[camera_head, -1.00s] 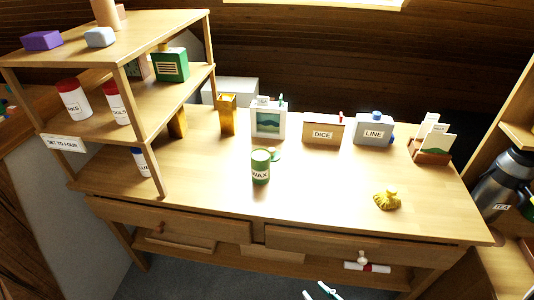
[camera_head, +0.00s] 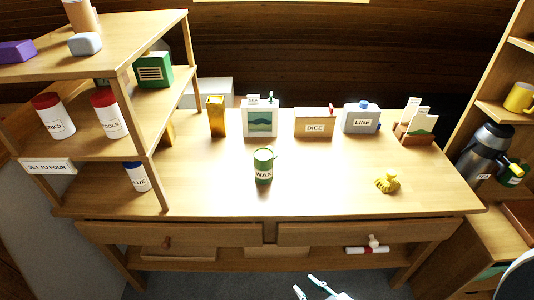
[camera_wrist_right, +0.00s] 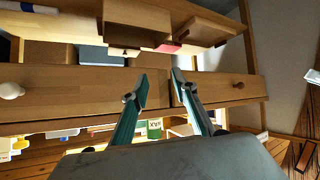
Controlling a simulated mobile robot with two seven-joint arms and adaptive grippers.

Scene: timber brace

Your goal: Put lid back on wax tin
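The green wax tin (camera_head: 263,167) stands upright on the desk, with a white WAX label. Its open top appears dark inside. A sliver of green, likely the lid (camera_head: 275,154), shows behind its right rim; the tin hides the rest. My right gripper (camera_head: 304,283) is at the bottom of the head view, in front of and below the desk edge, open and empty. In the right wrist view, its two fingers (camera_wrist_right: 160,78) are apart before the drawer fronts, and the tin (camera_wrist_right: 154,129) shows upside down beyond them. My left gripper is not in view.
A shelf unit (camera_head: 132,78) with jars stands on the desk's left. A DICE box (camera_head: 315,124), a LINE box (camera_head: 361,119) and a card holder (camera_head: 415,132) line the back. A yellow knobbed object (camera_head: 387,183) sits at right. The desk around the tin is mostly clear.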

